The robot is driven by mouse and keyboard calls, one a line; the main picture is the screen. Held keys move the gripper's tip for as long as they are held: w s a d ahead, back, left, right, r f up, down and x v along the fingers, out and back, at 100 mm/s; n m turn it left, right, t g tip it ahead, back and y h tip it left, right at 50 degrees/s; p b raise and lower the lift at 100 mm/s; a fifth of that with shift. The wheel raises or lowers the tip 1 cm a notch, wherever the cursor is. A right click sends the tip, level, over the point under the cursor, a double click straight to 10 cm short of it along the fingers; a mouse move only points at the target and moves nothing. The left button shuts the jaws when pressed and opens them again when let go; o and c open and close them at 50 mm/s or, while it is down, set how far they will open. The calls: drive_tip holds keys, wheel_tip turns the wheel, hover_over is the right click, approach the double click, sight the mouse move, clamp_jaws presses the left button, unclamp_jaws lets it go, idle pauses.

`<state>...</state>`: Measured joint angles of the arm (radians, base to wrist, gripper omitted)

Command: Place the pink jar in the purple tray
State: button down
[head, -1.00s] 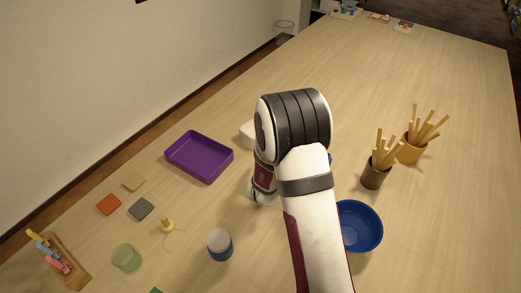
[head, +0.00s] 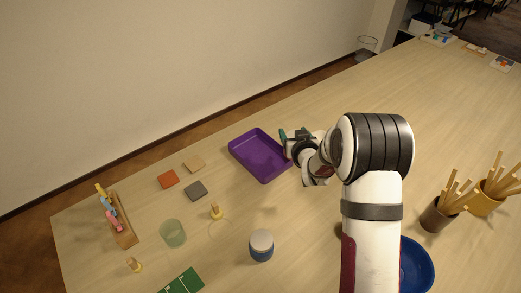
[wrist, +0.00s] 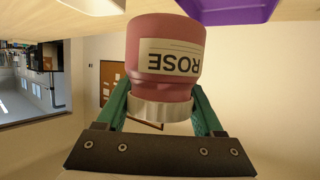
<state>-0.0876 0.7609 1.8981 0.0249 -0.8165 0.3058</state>
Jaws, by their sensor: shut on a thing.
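The pink jar (wrist: 166,50) fills the middle of the wrist view, its label reading ROSE, with a silver lid (wrist: 160,108). My gripper (wrist: 160,105) is shut on it, one green finger on each side at the lid end. That view is inverted, with the table at the top. The purple tray (wrist: 228,10) shows at its top right, apart from the jar. In the head view the empty purple tray (head: 262,173) lies on the table, and my gripper (head: 291,134) is just right of its far right edge. The jar is hidden there.
A blue-and-white jar (head: 261,246), a green translucent cup (head: 173,233) and small tiles (head: 195,190) stand left and in front of the tray. A blue bowl (head: 417,265) and stick holders (head: 437,215) are at right. Table behind the tray is clear.

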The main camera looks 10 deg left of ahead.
drive_tip(key=a+f, duration=0.2)
drive_tip(key=a, duration=0.1)
drive_tip(key=w+a+f, duration=0.1)
drive_tip(key=a+f, duration=0.1)
drive_tip(key=a, duration=0.2)
drive_tip(key=w+a+f, duration=0.1)
drive_tip(key=a+f, duration=0.1)
drive_tip(key=a, duration=0.1)
drive_tip(key=shift+w+a+f, duration=0.2)
drive_tip(key=shift+w+a, duration=0.05)
wheel_tip(320, 180, down, 4)
drive_tip(key=shift+a+f, duration=0.1)
drive_tip(key=shift+a, duration=0.05)
drive_tip(key=shift+f, duration=0.15)
unclamp_jaws()
